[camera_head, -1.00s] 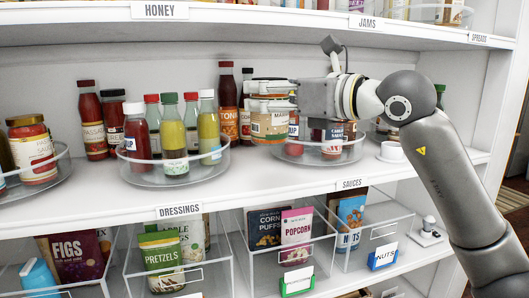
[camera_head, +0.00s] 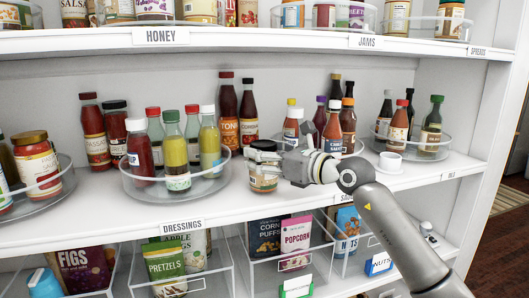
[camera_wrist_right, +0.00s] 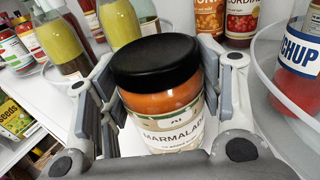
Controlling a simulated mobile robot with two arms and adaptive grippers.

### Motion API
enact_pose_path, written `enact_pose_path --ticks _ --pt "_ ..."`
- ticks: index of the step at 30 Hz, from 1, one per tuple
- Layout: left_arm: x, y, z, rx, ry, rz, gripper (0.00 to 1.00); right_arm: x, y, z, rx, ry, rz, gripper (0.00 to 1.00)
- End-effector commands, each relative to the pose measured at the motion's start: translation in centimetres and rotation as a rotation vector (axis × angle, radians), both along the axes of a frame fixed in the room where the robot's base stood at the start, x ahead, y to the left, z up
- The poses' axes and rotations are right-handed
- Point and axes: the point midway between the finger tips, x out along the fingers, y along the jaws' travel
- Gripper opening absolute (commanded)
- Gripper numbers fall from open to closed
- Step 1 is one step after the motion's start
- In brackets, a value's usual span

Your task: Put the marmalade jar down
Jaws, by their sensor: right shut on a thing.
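The marmalade jar (camera_head: 264,181) has a black lid, orange contents and a pale label. In the right wrist view the jar (camera_wrist_right: 168,108) stands upright between the two fingers, with MARMALADE readable on its label. My right gripper (camera_head: 265,158) is shut on it from the right, around its upper part. The jar is at the middle shelf (camera_head: 225,205), near the front, between two turntables. I cannot tell whether its base touches the shelf. My left gripper is not in view.
A clear turntable of dressing bottles (camera_head: 176,193) stands just left of the jar. A sauce turntable (camera_head: 352,147) is close on the right, partly behind my arm. Two tall red bottles (camera_head: 228,115) stand behind.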

Motion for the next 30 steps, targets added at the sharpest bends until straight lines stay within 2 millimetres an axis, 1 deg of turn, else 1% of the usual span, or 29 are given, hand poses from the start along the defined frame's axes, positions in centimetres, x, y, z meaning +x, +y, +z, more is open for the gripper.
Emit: enact_pose_path --ticks 2,13,14,18,27,30 --pt "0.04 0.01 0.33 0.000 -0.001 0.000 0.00 -0.06 -0.04 0.05 0.005 -0.006 0.000 0.17" --pt "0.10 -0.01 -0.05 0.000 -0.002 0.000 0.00 -0.08 -0.04 -0.47 0.005 -0.007 0.000 0.17" --pt "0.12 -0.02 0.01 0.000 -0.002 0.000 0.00 -0.04 -0.03 -0.67 0.001 -0.002 0.000 0.63" --pt "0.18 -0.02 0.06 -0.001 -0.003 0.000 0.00 -0.04 -0.03 -0.63 0.001 -0.002 0.000 0.81" --pt "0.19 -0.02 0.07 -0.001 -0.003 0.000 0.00 -0.04 -0.03 -0.61 0.001 -0.002 0.000 0.82" --pt "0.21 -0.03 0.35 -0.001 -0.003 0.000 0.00 -0.04 -0.03 -0.23 0.002 -0.003 0.000 0.82"
